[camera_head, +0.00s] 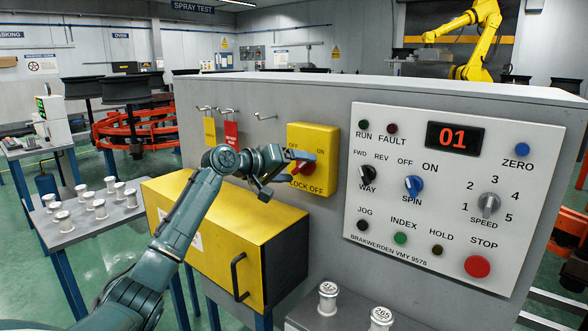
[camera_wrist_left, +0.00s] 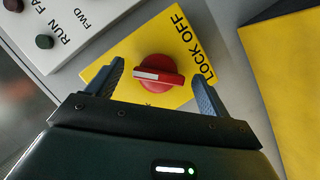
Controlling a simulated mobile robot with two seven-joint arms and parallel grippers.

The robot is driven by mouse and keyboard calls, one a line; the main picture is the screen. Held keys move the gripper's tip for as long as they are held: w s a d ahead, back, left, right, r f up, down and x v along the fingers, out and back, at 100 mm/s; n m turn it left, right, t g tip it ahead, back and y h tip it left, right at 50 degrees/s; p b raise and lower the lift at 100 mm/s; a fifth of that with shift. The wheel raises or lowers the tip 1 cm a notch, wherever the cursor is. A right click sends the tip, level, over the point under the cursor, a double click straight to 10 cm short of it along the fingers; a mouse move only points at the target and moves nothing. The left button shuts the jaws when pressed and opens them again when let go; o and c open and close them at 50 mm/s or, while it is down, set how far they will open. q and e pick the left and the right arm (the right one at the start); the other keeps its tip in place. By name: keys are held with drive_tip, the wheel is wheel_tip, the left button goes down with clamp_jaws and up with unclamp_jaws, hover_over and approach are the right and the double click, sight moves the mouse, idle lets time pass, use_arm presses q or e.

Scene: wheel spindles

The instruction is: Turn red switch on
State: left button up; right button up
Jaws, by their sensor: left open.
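The red switch (camera_head: 308,168) is a rotary knob on a yellow lock-off box (camera_head: 327,132) marked OFF, ON and LOCK OFF. In the head view my left gripper (camera_head: 302,167) is in front of the box and partly hides the knob. In the left wrist view the red knob (camera_wrist_left: 160,80) lies between the two open fingers of my left gripper (camera_wrist_left: 158,70), with a gap on each side. The knob's white mark points to the left in that view. The OFF and ON labels are hidden there. My right gripper is not in view.
The control panel (camera_head: 470,135) with knobs and buttons is right of the lock-off box. Hooks with a yellow tag (camera_head: 209,131) and a red tag (camera_head: 231,134) are left of it. A yellow cabinet (camera_head: 215,262) with a black handle stands below my arm.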

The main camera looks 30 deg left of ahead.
use_arm(q)
drive_tip(key=b+v, duration=0.3)
drive_tip(key=v, duration=1)
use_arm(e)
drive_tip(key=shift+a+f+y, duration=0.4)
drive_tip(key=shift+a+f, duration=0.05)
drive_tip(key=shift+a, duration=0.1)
use_arm(q)
drive_tip(key=shift+s+d, duration=0.1)
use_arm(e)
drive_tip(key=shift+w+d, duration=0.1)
